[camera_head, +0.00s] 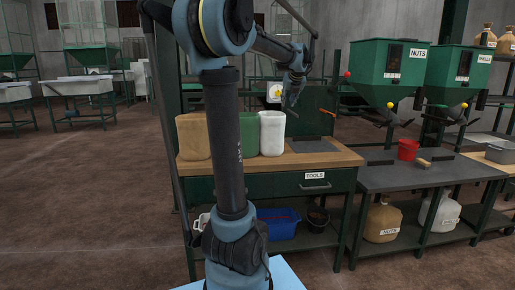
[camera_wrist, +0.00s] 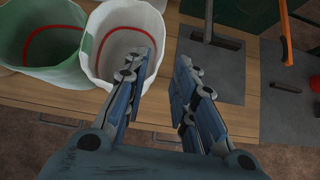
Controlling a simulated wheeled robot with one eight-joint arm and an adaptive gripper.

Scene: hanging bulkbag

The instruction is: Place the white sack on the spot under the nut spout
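The white sack (camera_head: 272,133) stands upright, open at the top, at the right end of a row of sacks on the wooden bench. In the wrist view the white sack (camera_wrist: 112,28) shows a red line inside. My gripper (camera_wrist: 160,62) is open and empty; its left finger overlaps the sack's mouth in the picture, its right finger is outside the right rim. In the head view my gripper (camera_head: 291,103) hangs just above and right of the sack; contact is not visible. The green hopper labelled NUTS (camera_head: 375,58) has its spout over the grey table (camera_head: 400,180), right of the bench.
A green sack (camera_head: 249,133) and a brown sack (camera_head: 193,137) stand left of the white sack. A grey plate (camera_head: 313,146) lies right of it on the bench. A red cup (camera_head: 407,150) and a brush (camera_head: 438,159) stand on the grey table, right of the nut spout.

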